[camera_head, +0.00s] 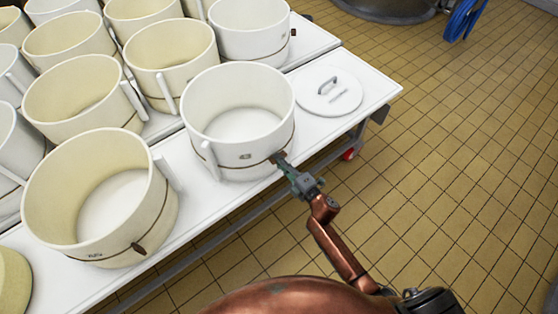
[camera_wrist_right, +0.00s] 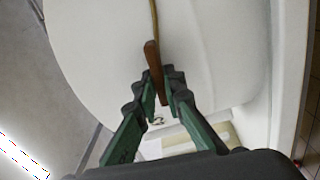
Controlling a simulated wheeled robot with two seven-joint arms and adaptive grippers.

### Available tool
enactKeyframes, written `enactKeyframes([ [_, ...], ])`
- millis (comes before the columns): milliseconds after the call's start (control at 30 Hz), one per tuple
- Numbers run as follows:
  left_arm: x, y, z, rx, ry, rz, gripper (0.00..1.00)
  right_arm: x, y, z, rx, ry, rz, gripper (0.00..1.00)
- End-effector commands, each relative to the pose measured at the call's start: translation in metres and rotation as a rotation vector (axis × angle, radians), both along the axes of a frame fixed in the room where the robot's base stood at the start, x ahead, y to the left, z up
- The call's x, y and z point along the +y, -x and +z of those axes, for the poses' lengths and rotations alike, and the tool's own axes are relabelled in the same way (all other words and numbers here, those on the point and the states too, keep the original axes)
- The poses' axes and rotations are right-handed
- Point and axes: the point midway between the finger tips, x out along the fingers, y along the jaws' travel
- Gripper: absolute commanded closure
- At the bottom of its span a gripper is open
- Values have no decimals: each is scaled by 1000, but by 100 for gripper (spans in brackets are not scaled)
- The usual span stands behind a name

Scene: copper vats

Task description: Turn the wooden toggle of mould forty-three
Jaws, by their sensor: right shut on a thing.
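A white round mould (camera_head: 238,112) with a cord around it stands near the front edge of the white table. Its number is too small to read. Its wooden toggle (camera_wrist_right: 153,66) is a brown peg on the cord, seen in the right wrist view against the white wall. My right gripper (camera_head: 281,160) reaches the lower right side of this mould. In the right wrist view, its green fingers (camera_wrist_right: 163,95) are closed around the lower end of the toggle. In the head view the gripper mostly covers the toggle. My left gripper is not in view.
Several other white and cream moulds crowd the table, one (camera_head: 100,200) close at the left. A flat white lid with a handle (camera_head: 329,91) lies to the right. Tiled floor (camera_head: 450,150) is open beyond the table (camera_head: 375,85). A blue hose (camera_head: 462,20) hangs at the back.

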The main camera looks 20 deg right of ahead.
Motion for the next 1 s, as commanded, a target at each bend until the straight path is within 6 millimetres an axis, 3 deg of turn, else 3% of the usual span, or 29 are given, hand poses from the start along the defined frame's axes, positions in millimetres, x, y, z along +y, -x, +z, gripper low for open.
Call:
enactKeyframes([
  [400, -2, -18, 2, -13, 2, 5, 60, -1, 0, -2, -34, 98, -2, 100],
  [767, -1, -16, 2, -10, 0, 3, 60, -1, 0, -2, -35, 102, -2, 100],
  [800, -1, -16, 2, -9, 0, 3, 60, -1, 0, -2, -35, 102, -2, 90],
  [1000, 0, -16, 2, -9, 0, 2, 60, -1, 0, -2, -36, 101, -2, 76],
])
